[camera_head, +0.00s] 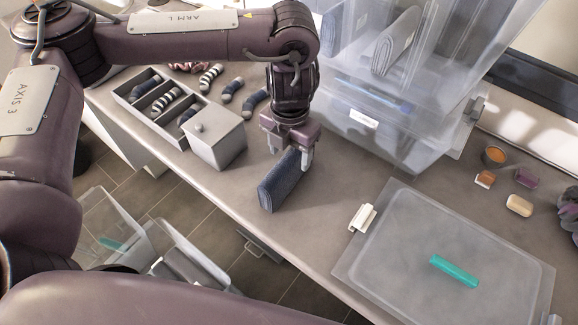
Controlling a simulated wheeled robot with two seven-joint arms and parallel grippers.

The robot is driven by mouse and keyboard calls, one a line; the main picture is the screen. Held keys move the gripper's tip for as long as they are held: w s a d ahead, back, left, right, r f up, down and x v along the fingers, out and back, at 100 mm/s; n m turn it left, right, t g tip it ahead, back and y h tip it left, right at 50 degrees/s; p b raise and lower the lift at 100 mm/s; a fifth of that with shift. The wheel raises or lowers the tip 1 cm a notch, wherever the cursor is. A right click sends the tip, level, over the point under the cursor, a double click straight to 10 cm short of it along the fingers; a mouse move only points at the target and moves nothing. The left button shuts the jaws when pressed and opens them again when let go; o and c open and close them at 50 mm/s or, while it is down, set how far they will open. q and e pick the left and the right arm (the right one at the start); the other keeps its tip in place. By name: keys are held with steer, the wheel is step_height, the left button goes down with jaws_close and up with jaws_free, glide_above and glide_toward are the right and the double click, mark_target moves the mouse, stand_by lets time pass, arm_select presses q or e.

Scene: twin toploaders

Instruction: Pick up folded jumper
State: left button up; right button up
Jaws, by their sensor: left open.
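The folded jumper (279,188) is a dark blue folded bundle standing on edge on the grey counter, near its front edge. My left gripper (290,156) points down from above, directly over the jumper's far upper end. Its jaws are open, with one finger on each side of that end. Whether the fingers touch the cloth I cannot tell. The gripper hides part of the jumper's top. My right gripper is not in view.
A small grey lidded box (216,140) and an open sock tray (142,106) stand left. Clear plastic bins (385,135) stand behind. A translucent lid (400,245) with a teal bar (454,271) lies right. Another clear bin (112,222) is on the floor.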

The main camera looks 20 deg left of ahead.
arm_select(q)
steer(key=f, duration=0.3)
steer(key=shift+s+a+p, duration=0.1)
steer(key=shift+a+p, duration=0.15)
steer(key=shift+p, duration=0.05)
steer(key=shift+w+f, duration=0.25)
steer(key=shift+f, duration=0.95)
steer(key=c, duration=1.3)
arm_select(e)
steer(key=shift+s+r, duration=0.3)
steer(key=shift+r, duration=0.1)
